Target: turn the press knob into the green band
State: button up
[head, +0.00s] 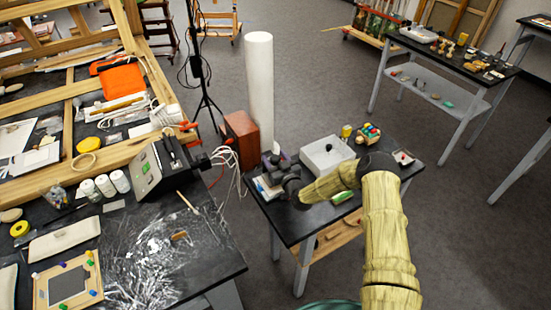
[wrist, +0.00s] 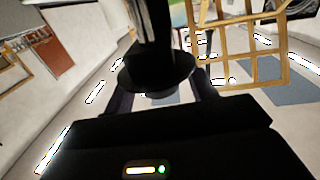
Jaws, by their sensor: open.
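A white box (head: 327,158) with a small black knob (head: 328,147) on top stands on the small dark table; I cannot tell if it is the press. A dark grey box with a sloped face (head: 160,168) stands on the left bench; its markings are too small to read. No green band is readable in either view. My gripper (head: 274,160) is over the left end of the small table, left of the white box. In the wrist view my open gripper (wrist: 160,98) has a dark, round, disc-like shape (wrist: 155,75) in front of its fingers; I cannot tell what it is.
A white column (head: 260,90) and a red-brown box (head: 241,138) stand behind the small table (head: 300,228). Colourful small items (head: 368,133) lie at its back right. The left bench (head: 205,262) is cluttered. Grey floor is open towards the right.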

jog(key=c, duration=1)
jog(key=shift+m+t+h, duration=0.3)
jog(key=shift+m+h, duration=0.1)
jog(key=shift+h, duration=0.2)
jog(key=m+h+b, duration=0.1)
jog(key=h, duration=0.1)
jog(key=m+t+h+b, duration=0.1)
jog(key=m+h, duration=0.1)
jog(key=shift+a+f, duration=0.1)
jog(key=m+h+b, duration=0.1)
jog(key=h, duration=0.2)
jog(key=m+h+b, duration=0.2)
jog(key=h, duration=0.1)
jog(key=shift+m, duration=0.3)
jog(key=m+g+h+b, duration=0.1)
jog(key=m+h+b, duration=0.1)
jog(key=h, duration=0.1)
jog(key=m+g+h+b, duration=0.1)
jog(key=m+h+b, duration=0.2)
jog(key=h, duration=0.1)
jog(key=shift+b, duration=0.3)
jog(key=shift+m+g+h+b, duration=0.7)
jog(key=shift+g+h+b, duration=0.1)
jog(key=shift+h, duration=0.3)
jog(key=shift+r, duration=0.2)
